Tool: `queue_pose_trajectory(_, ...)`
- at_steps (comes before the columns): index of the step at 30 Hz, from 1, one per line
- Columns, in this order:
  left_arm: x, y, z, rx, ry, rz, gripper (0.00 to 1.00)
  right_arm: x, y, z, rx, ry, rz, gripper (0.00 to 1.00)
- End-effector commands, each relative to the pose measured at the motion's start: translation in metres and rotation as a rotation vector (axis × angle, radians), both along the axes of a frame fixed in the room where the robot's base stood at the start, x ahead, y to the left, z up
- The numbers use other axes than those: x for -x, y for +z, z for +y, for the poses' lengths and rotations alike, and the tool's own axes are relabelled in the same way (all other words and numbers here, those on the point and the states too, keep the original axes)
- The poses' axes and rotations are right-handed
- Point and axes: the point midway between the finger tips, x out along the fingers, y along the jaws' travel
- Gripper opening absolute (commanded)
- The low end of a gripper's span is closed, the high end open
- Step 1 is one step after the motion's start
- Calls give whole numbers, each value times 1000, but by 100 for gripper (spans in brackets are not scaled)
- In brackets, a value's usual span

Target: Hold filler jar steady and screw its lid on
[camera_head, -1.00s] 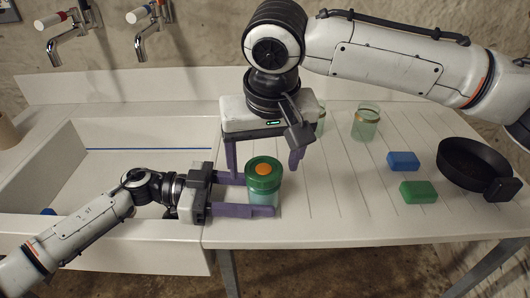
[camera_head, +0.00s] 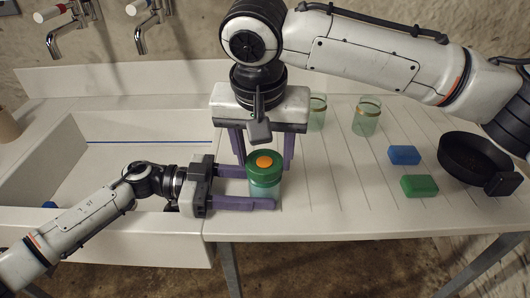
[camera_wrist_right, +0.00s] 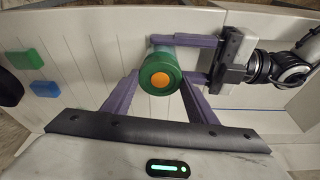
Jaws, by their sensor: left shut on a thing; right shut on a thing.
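The filler jar (camera_head: 265,191) is pale green glass and stands upright on the white drainboard near its front edge. A green lid (camera_head: 264,162) with an orange dot sits on its mouth; how tightly it is seated cannot be told. My left gripper (camera_head: 257,187) comes from the left, low, shut on the jar body with a purple finger on either side. My right gripper (camera_head: 265,160) reaches down from above, shut on the lid. The right wrist view shows the lid (camera_wrist_right: 160,72) between the purple fingers; it hides most of the jar.
Two open glass jars, one (camera_head: 317,113) near the right gripper and one (camera_head: 367,117) further right, stand behind. A blue block (camera_head: 404,155), a green block (camera_head: 419,186) and a black pan (camera_head: 474,162) lie right. The sink (camera_head: 110,128) is left.

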Motion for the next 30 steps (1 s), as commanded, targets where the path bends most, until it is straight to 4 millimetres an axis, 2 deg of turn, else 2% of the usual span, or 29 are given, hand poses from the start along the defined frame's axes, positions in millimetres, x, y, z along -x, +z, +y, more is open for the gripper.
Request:
queue_pose_trajectory(3,0,0,0,0,1,0,31,0,0,1,-1,-73,1,26)
queue_pose_trajectory(13,0,0,0,0,1,0,31,0,0,1,-1,-112,1,26)
queue_pose_trajectory(21,-1,0,0,0,2,0,31,-1,0,3,0,-444,2,26)
queue_pose_trajectory(26,-1,0,0,0,2,0,31,-1,0,3,0,-492,0,26)
queue_pose_trajectory(30,-1,0,1,0,2,0,31,-1,0,3,1,-641,3,26)
